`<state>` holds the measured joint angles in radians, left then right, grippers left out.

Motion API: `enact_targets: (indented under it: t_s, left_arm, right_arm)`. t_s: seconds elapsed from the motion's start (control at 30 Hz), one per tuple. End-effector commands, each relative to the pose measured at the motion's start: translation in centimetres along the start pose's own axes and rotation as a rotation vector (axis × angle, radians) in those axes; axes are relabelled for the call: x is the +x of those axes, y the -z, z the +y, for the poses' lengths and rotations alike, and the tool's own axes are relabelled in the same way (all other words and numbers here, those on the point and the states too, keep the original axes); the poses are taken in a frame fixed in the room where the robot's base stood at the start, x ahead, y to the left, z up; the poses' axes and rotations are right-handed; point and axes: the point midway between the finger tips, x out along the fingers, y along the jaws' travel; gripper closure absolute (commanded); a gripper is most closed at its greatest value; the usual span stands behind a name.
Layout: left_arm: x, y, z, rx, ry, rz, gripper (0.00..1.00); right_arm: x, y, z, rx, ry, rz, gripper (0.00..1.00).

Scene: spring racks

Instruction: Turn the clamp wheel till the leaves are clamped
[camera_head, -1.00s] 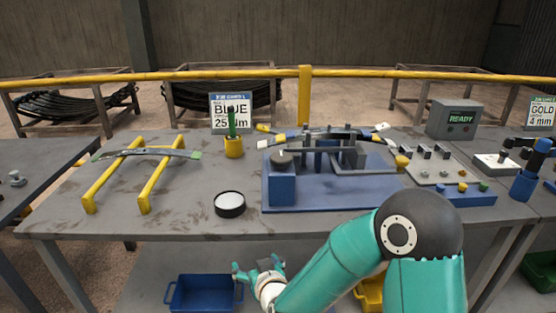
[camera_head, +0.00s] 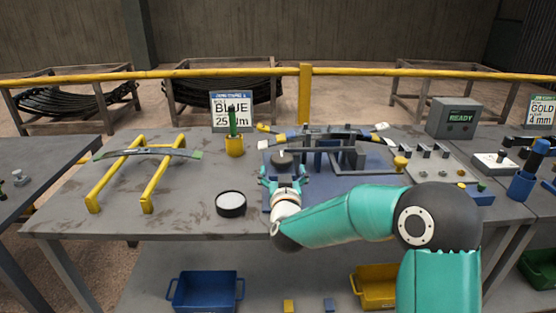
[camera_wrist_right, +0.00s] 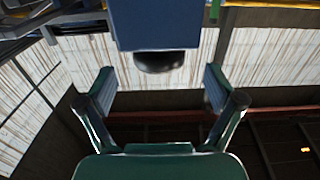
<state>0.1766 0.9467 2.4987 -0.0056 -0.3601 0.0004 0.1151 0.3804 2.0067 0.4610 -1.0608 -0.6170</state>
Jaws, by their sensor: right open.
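The clamp wheel (camera_head: 281,158) is a dark round knob on top of a blue block at the left end of the blue clamp fixture (camera_head: 375,181). It also shows in the right wrist view as a dark knob (camera_wrist_right: 160,61) on the blue block (camera_wrist_right: 155,22). My right gripper (camera_head: 283,176) is at the front of that block, open, its fingers spread to either side. In the wrist view the open right gripper (camera_wrist_right: 160,80) has the knob between its fingertips, with gaps on both sides. Dark leaves (camera_head: 325,140) lie across the fixture; their contact is unclear. My left gripper is not in view.
A curved leaf (camera_head: 150,153) rests on yellow stands (camera_head: 95,190) at the left. A round white-topped pot (camera_head: 231,203) and a yellow cup (camera_head: 234,147) with a green marker stand left of the fixture. A READY box (camera_head: 455,118) is at the back right.

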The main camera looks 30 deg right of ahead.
Motion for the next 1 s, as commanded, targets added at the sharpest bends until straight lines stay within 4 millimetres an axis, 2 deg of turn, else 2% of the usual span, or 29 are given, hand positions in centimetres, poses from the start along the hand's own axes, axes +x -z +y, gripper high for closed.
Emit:
enact_targets:
  t_s: [0.1,0.3,0.7,0.77,1.0]
  left_arm:
    - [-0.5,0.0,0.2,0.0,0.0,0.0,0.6]
    - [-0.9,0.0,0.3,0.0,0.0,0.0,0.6]
    - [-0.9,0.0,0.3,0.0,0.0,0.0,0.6]
    - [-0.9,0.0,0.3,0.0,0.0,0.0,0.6]
    - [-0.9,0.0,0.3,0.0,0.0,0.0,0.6]
  right_arm:
    - [2.3,0.1,0.0,0.0,-0.001,-0.001,0.08]
    - [4.8,0.0,0.0,0.001,-0.001,-0.001,0.08]
    - [5.5,-0.1,-0.1,0.0,0.002,-0.001,0.08]
    - [5.5,-0.1,-0.1,0.0,0.002,-0.001,0.15]
    - [5.5,0.0,-0.1,0.0,0.003,-0.001,0.55]
